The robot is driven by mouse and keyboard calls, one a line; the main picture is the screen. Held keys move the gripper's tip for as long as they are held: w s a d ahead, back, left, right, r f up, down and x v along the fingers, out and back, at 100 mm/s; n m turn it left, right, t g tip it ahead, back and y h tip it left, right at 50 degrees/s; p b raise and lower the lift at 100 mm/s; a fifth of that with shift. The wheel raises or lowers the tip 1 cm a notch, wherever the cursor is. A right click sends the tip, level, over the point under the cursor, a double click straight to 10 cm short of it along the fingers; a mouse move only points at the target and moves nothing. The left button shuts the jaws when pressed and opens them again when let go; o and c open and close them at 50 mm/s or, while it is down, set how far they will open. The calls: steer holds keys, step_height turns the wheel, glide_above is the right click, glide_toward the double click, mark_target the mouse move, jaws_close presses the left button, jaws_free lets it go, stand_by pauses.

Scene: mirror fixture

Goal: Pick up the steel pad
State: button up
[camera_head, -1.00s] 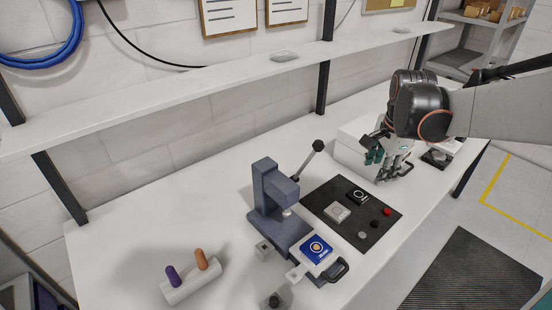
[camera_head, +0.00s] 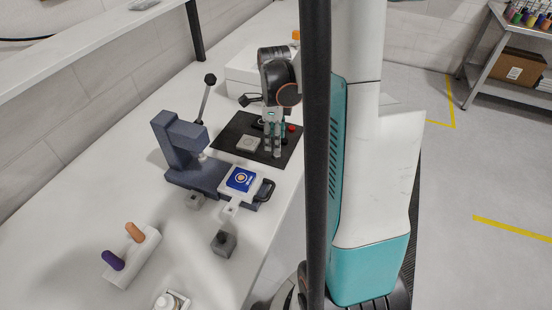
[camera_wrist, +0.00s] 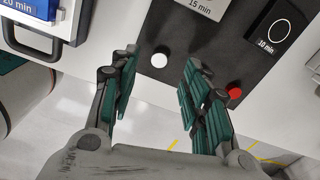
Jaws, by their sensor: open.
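On the dark mat (camera_head: 232,130) lie a pale round disc (camera_wrist: 159,60), a red disc (camera_wrist: 234,91), a pale grey square block (camera_head: 248,143) labelled 15 min and a black 10 min block (camera_wrist: 278,28). I cannot tell for sure whether the round disc or the square block is the steel pad. My gripper (camera_head: 272,151) is open and empty over the mat's near part, pointing down. In the wrist view the pale disc shows between the fingertips of my gripper (camera_wrist: 160,75), apart from both. In the head view my gripper hides that disc.
A blue-grey lever press (camera_head: 180,145) stands left of the mat, with a blue block (camera_head: 241,178) on its tray. A white box (camera_head: 240,75) is behind. Nearer are a small grey block (camera_head: 224,243) and a white holder (camera_head: 146,262) with orange and purple pegs.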

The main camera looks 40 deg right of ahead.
mark_target(277, 154)
steer(key=shift+s+d+f+b, duration=0.15)
steer(key=shift+f+b, duration=0.45)
steer(key=shift+f, duration=0.95)
steer(key=shift+s+d+f+b, duration=0.1)
steer(key=shift+f+b, duration=0.5)
steer(key=shift+f, duration=0.9)
steer(key=shift+r, duration=0.1)
jaws_close()
